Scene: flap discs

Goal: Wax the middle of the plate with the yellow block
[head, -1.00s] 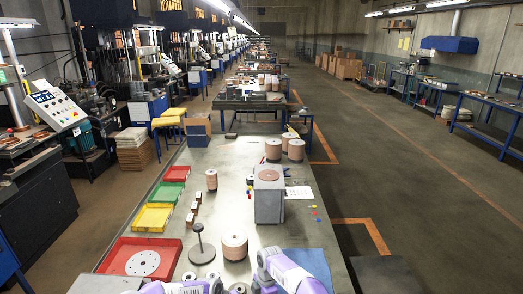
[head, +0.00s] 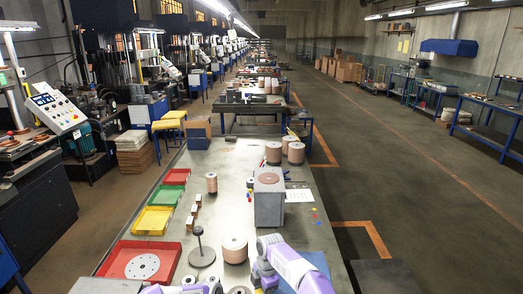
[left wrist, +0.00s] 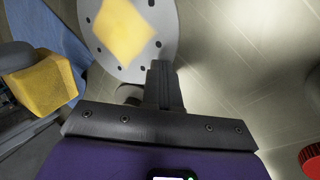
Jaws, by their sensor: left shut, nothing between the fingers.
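In the left wrist view a grey round plate (left wrist: 166,13) with holes near its rim carries a blurred yellow patch (left wrist: 125,30) over its middle. A yellow block (left wrist: 45,85) shows at the left, beside a blue mat (left wrist: 62,25) and a dark grey rounded part. I cannot tell if that part is my right gripper. My left gripper (left wrist: 160,68) is shut and empty, its tips near the plate's edge. In the head view my arms show at the bottom edge. The right gripper's fingers cannot be made out.
A red tray (head: 108,270) with a holed disc (head: 142,267) stands at the left, with yellow, green and red trays behind it. A grey block (head: 268,205), a disc stack (head: 235,248) and a spindle stand (head: 201,255) are on the table. A red item (left wrist: 312,160) is at lower right.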

